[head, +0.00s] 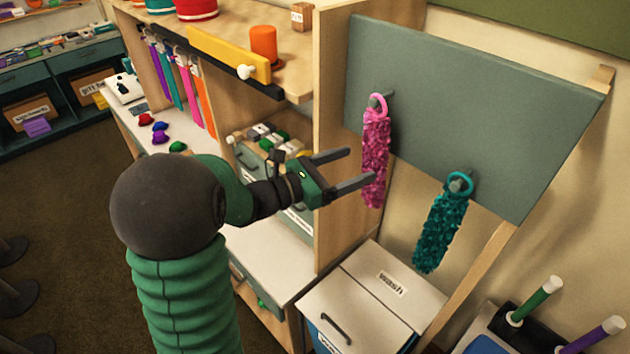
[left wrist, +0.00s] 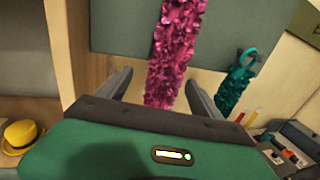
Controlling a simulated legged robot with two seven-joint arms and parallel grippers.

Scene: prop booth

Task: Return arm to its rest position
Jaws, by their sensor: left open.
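My left gripper (head: 358,168) is open, its two fingers pointing right toward the grey-green board. A pink fluffy boa (head: 375,155) hangs by its ring from a peg on the board. In the head view one fingertip is close to the boa; I cannot tell whether they touch. In the left wrist view the pink boa (left wrist: 168,55) hangs down between the open fingers of the left gripper (left wrist: 155,88). My left arm (head: 185,240) rises from the bottom left, over the shelf unit. My right gripper is not in view.
A teal boa (head: 441,225) hangs on the board (head: 450,110) from another peg. Below is a box lidded "wash" (head: 385,290). The wooden shelf (head: 300,80) holds an orange hat (head: 264,44); small coloured caps (head: 160,135) lie on the counter. A yellow hat (left wrist: 20,135) shows in the wrist view.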

